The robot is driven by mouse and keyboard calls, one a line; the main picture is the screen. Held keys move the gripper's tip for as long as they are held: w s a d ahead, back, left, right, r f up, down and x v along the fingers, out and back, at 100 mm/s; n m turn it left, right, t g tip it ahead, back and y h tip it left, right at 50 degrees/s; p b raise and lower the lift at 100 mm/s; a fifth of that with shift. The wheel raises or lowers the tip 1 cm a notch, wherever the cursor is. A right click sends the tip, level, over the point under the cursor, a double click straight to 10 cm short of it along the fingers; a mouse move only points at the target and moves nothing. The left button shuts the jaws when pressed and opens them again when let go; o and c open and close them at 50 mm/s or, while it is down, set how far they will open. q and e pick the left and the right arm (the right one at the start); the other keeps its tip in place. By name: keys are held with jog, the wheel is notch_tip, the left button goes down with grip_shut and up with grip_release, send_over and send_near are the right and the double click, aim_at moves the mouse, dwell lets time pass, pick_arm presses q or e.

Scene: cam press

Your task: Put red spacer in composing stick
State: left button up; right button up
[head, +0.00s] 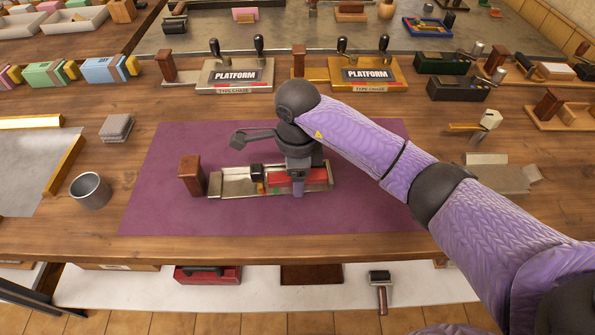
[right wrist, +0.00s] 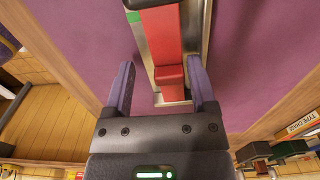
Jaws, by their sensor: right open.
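The metal composing stick (head: 229,187) lies on the purple mat, with a dark block and small coloured pieces near its middle. The red spacer (head: 316,176) lies inside its right part, between the rails. In the right wrist view the red spacer (right wrist: 164,38) runs along the metal channel (right wrist: 199,38), with a raised red block (right wrist: 172,76) at its near end. My right gripper (head: 298,187) is over the stick's right part. In the right wrist view its open fingers (right wrist: 162,72) straddle the near end, with no clear grip on it. My left gripper is not in view.
A wooden block (head: 192,175) stands at the stick's left end. A metal cup (head: 91,190) and a grey stack (head: 117,128) are left of the purple mat (head: 160,215). Two platform presses (head: 235,77) (head: 365,75) stand behind. The mat's front left is clear.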

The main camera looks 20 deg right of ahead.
notch_tip(320, 180, up, 12)
jog(key=p, duration=0.2)
jog(key=shift+p, duration=0.3)
